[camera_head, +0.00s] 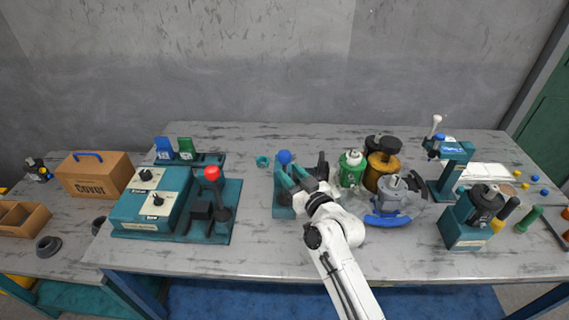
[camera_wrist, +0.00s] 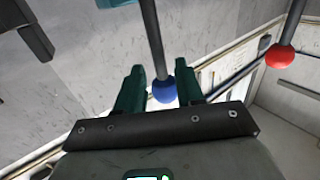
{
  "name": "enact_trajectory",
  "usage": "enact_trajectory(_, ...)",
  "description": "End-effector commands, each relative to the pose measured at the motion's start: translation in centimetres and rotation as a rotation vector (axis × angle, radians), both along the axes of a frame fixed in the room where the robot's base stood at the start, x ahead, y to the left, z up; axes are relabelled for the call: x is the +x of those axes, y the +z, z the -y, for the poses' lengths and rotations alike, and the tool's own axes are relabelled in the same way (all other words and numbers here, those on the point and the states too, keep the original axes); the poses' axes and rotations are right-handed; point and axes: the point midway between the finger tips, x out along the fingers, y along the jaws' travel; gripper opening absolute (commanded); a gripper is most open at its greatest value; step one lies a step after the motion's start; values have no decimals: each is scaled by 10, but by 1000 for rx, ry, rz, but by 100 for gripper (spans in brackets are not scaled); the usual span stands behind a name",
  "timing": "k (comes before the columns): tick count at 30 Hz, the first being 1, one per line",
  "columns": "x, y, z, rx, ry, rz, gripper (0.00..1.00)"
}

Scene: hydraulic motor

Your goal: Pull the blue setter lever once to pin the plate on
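The blue setter lever ends in a round blue knob (camera_head: 285,156), which stands over a small teal base (camera_head: 281,205) near the middle of the bench. In the wrist view the blue knob (camera_wrist: 164,90) sits on a grey rod that runs up out of the picture. My gripper (camera_head: 294,176) is close to the knob. In the wrist view the teal fingers of my gripper (camera_wrist: 160,72) are apart, one on each side of the knob, with a visible gap at the left finger. My arm hides part of the station, and I cannot make out the plate.
A red-knobbed lever (camera_head: 211,173) stands on the teal station to the left; a red knob also shows in the wrist view (camera_wrist: 280,56). A green bottle (camera_head: 351,168), an amber jar (camera_head: 382,170) and a grey motor part (camera_head: 391,194) stand close on the right.

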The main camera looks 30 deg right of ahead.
Motion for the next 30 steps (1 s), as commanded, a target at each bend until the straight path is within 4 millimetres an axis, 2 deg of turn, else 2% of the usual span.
enact_trajectory(3, 18, 2, 0, -1, 1, 0, 37)
enact_trajectory(9, 34, 0, 0, 1, 1, -1, 37)
enact_trajectory(20, 37, 0, 0, 1, 1, -1, 36)
enact_trajectory(30, 36, 0, 0, 1, 1, -1, 4)
